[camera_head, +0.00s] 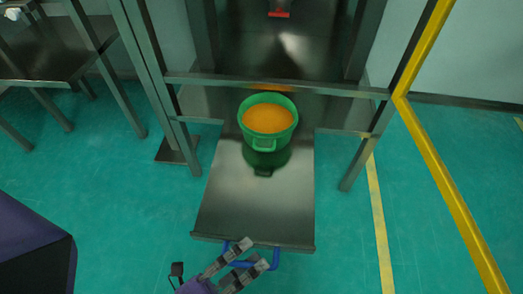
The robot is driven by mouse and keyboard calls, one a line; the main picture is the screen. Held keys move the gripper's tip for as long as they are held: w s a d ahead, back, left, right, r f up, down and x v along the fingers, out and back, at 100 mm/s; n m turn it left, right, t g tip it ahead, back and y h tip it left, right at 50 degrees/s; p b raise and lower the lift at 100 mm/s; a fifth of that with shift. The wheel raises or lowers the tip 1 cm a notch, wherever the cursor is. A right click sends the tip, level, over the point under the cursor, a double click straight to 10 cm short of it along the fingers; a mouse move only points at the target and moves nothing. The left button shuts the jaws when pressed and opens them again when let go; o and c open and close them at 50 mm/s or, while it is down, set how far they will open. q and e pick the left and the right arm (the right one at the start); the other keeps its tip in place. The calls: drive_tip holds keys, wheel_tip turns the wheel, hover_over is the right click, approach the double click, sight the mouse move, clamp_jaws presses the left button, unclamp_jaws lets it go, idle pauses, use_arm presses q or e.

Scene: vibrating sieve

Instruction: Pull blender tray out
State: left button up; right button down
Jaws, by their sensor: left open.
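The blender tray (238,200) is a flat metal plate that extends out from under a metal frame toward me in the head view. A blue handle (272,262) is fixed below its front edge. My left gripper (256,254) is open at this handle, with its two fingers over the blue bar; I cannot tell whether they touch it. A green tub (265,144) with orange contents stands on the far part of the tray. My right gripper is not in view.
The metal frame (275,87) stands around the far end of the tray, with legs on both sides. A yellow rail (440,160) runs along the right. A metal table (50,65) is at the upper left. The green floor is clear on both sides of the tray.

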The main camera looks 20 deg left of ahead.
use_arm(q)
drive_tip(key=o, duration=1)
drive_tip(key=shift+h, duration=0.3)
drive_tip(key=r, duration=0.6)
drive_tip(key=shift+w+a, duration=0.1)
drive_tip(key=shift+w, duration=0.25)
drive_tip(key=shift+o, duration=0.2)
drive_tip(key=shift+a+r, duration=0.1)
drive_tip(key=shift+r, duration=0.45)
drive_tip(key=f, duration=0.2)
drive_tip(key=f+y, duration=0.1)
drive_tip(key=shift+s+a+f, duration=0.2)
drive_tip(key=shift+s+f, duration=0.15)
drive_tip(key=shift+f, duration=0.05)
drive_tip(key=shift+s+a, duration=0.1)
drive_tip(key=shift+s, duration=0.25)
drive_tip(key=shift+c, duration=1)
drive_tip(key=shift+v, duration=2.95)
drive_tip(key=shift+c, duration=0.9)
drive_tip(key=shift+s+a+f, duration=0.25)
drive_tip(key=shift+s+a, duration=0.05)
drive_tip(key=shift+s, duration=0.35)
drive_tip(key=c, duration=0.8)
drive_tip(key=shift+s+a+f, duration=0.25)
drive_tip(key=shift+s+a, duration=0.05)
drive_tip(key=shift+s, duration=0.25)
drive_tip(key=shift+c, duration=0.2)
